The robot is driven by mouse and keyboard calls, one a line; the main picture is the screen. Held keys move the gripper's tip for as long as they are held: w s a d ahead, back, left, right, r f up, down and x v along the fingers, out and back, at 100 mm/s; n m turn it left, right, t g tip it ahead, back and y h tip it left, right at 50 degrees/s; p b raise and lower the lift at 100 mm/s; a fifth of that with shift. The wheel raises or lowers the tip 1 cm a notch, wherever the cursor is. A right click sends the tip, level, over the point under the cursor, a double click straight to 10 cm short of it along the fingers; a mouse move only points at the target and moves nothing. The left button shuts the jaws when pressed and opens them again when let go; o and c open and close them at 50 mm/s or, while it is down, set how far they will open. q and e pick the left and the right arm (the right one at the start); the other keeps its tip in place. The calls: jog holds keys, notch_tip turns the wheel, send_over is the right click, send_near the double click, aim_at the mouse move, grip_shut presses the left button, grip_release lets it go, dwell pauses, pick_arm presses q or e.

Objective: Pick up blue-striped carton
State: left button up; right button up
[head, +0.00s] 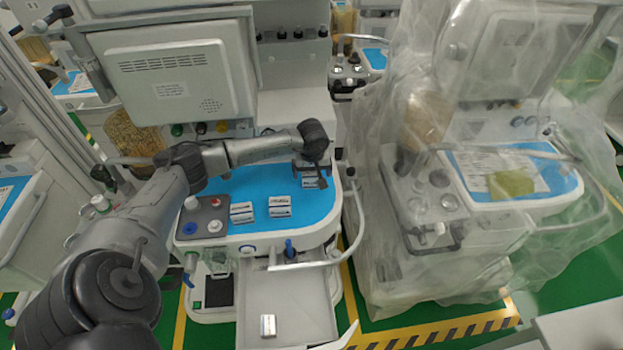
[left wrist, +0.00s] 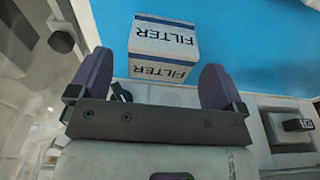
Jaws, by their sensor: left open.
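A white carton with a blue stripe and the word FILTER (left wrist: 165,42) lies on the blue cart top. It shows in the head view (head: 311,183) at the right end of that surface, partly hidden by my gripper. My left gripper (head: 316,174) points down at it. In the left wrist view the open fingers (left wrist: 156,82) stand to either side of the carton's near face, with gaps visible. I cannot tell how far below the fingertips it sits. My right gripper is not in view.
An open drawer (head: 290,300) below holds one carton (head: 268,325). A plastic-covered cart (head: 480,160) stands right. A monitor (head: 170,80) stands behind.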

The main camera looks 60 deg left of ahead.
aim_at(312, 174)
pick_arm(q)
jog(key=shift+w+a+f, duration=0.1)
jog(key=shift+a+f, duration=0.05)
jog(key=shift+f, duration=0.75)
jog(key=shift+a+f, duration=0.15)
jog(key=shift+f, duration=0.7)
jog(key=c, duration=1)
